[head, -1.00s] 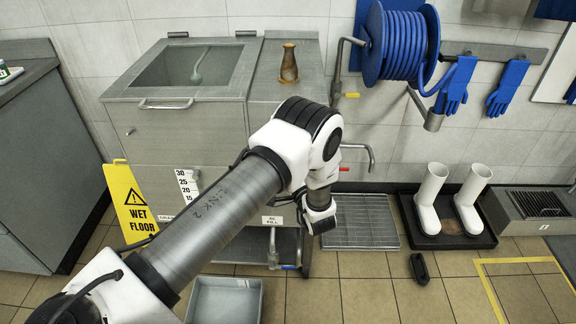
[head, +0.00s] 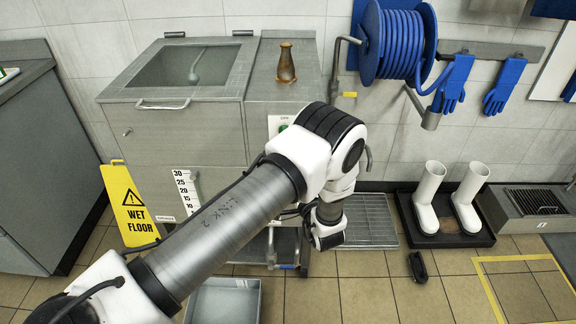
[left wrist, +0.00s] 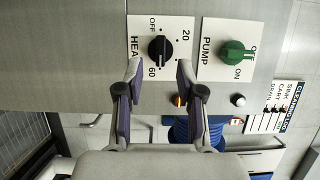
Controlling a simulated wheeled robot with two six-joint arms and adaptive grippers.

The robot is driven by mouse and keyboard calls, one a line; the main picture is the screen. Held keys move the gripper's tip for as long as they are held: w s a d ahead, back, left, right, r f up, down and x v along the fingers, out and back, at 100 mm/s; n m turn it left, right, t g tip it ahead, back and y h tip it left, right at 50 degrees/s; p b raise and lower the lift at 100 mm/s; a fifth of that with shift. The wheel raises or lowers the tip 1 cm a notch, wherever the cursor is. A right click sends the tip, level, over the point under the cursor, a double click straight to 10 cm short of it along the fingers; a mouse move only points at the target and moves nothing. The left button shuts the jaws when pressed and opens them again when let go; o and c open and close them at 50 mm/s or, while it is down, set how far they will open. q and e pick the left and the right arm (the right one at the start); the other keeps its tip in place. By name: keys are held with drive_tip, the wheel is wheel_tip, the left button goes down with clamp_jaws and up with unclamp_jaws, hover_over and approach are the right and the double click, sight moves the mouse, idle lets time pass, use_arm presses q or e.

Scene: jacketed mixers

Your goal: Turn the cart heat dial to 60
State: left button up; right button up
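The heat dial (left wrist: 160,48) is a black knob on a white plate marked OFF, 20 and 60 in the left wrist view. Its pointer mark is too small to read surely. My left gripper (left wrist: 159,72) is open, with one fingertip on either side just below the dial in the picture; I see no clear contact. In the head view my left arm hides the heat dial and the gripper's fingers. The steel cart (head: 188,128) stands behind the arm. My right gripper is in neither view.
A green pump knob (left wrist: 236,53) sits right beside the heat plate. An orange lamp (left wrist: 178,100) and a white button (left wrist: 238,100) are below. A yellow wet floor sign (head: 128,205) stands left.

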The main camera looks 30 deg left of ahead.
use_arm(q)
drive_tip(key=v, duration=0.7)
drive_tip(key=shift+s+d, duration=0.1)
